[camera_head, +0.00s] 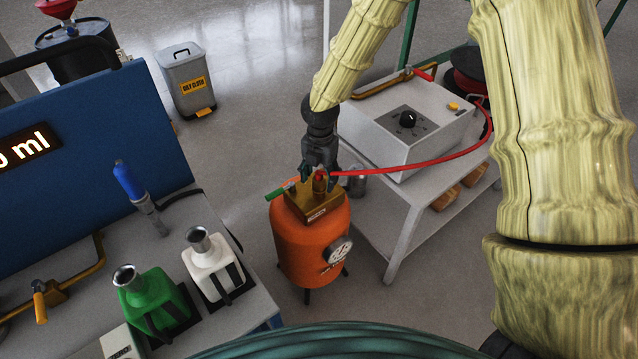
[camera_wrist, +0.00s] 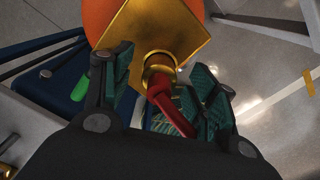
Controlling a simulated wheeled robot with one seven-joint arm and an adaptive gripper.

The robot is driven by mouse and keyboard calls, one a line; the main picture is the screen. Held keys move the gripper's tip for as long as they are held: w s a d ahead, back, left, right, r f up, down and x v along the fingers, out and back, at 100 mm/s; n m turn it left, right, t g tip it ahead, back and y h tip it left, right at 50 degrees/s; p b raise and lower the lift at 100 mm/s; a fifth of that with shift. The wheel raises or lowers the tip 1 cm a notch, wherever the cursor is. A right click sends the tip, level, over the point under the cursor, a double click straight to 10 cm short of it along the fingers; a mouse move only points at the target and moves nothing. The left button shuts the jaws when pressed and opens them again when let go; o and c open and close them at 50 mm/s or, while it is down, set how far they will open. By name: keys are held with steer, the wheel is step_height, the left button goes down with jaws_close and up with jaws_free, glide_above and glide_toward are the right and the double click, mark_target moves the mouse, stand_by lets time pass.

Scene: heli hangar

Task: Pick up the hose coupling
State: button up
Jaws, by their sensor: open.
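My gripper (camera_head: 320,174) is just above the block. In the wrist view its teal-padded fingers (camera_wrist: 161,78) are open, one on each side of the collar and hose. I cannot tell whether they touch.
A grey box with a knob (camera_head: 408,120) stands on a low table (camera_head: 410,208) at right, with a small metal cylinder (camera_head: 357,184) near its edge. A left bench holds a green can (camera_head: 152,300) and a white can (camera_head: 210,262). A gauge (camera_head: 338,250) sits on the tank.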

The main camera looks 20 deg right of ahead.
steer(key=shift+f, duration=0.85)
steer(key=c, duration=1.2)
